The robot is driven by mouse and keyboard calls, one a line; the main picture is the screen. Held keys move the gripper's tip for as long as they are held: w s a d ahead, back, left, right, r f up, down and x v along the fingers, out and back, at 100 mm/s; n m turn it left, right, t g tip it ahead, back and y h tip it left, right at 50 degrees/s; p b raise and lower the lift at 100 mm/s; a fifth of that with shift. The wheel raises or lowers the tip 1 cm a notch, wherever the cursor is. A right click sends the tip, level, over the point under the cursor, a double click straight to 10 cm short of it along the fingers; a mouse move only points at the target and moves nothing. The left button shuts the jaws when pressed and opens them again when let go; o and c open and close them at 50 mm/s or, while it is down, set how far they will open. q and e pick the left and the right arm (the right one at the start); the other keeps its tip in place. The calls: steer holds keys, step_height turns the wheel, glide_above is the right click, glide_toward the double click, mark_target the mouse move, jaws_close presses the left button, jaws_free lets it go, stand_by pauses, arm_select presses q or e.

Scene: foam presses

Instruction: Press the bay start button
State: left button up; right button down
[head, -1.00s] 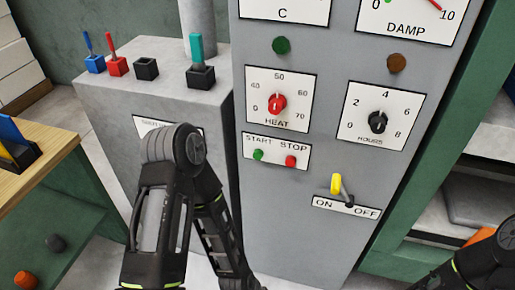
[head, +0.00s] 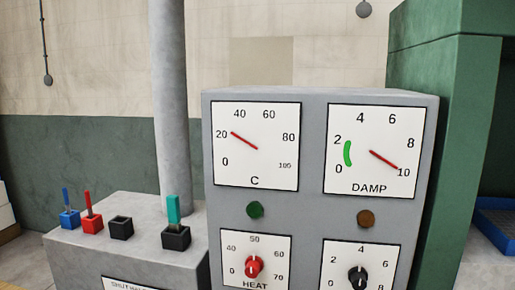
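The START and STOP buttons and the ON/OFF switch are below the lower edge of the head view and do not show. The grey control panel (head: 318,220) fills the middle. It carries a C gauge (head: 255,145) with its needle near 20 and a DAMP gauge (head: 370,150) with its needle near 10. Below them are a dark green lamp (head: 255,210), a brown lamp (head: 366,218), the red HEAT knob (head: 253,266) and the black hours knob (head: 357,278). Neither of my grippers shows.
A grey column (head: 170,100) rises behind. A green frame (head: 455,150) stands at right.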

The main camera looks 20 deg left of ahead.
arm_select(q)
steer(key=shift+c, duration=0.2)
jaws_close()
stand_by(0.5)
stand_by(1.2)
